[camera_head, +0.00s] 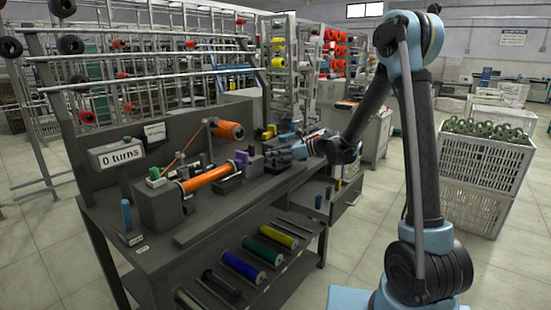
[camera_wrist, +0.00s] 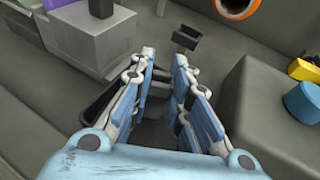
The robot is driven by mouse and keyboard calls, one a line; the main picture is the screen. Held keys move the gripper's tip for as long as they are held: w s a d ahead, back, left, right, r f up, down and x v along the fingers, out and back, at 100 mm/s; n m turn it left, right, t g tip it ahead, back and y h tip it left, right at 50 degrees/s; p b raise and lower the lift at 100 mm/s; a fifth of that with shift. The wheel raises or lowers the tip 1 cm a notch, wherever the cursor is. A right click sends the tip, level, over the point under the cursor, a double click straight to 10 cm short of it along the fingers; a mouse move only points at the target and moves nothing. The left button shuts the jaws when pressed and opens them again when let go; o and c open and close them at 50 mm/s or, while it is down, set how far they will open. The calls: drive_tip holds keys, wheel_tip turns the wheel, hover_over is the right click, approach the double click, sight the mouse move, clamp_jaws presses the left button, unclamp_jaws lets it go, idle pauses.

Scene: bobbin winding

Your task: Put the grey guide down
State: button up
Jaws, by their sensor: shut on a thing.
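My gripper (camera_head: 285,153) is over the right end of the dark grey workbench (camera_head: 190,235). In the wrist view its fingers (camera_wrist: 163,55) point forward and down, closed on a dark grey piece, which I take to be the grey guide (camera_wrist: 158,90). The fingers hide much of the guide, and its outline blends into the grey bench. I cannot tell whether it touches the bench top. In the head view the gripper hides it.
An orange spool (camera_head: 228,130) stands behind an orange-wound bobbin (camera_head: 205,178) in the winder. A purple block (camera_head: 242,158) sits left of my gripper. A blue cylinder (camera_wrist: 303,102) and a yellow piece (camera_wrist: 302,69) are at right.

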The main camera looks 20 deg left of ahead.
drive_tip(key=shift+f, duration=0.1)
drive_tip(key=o, duration=0.9)
drive_tip(key=shift+c, duration=0.2)
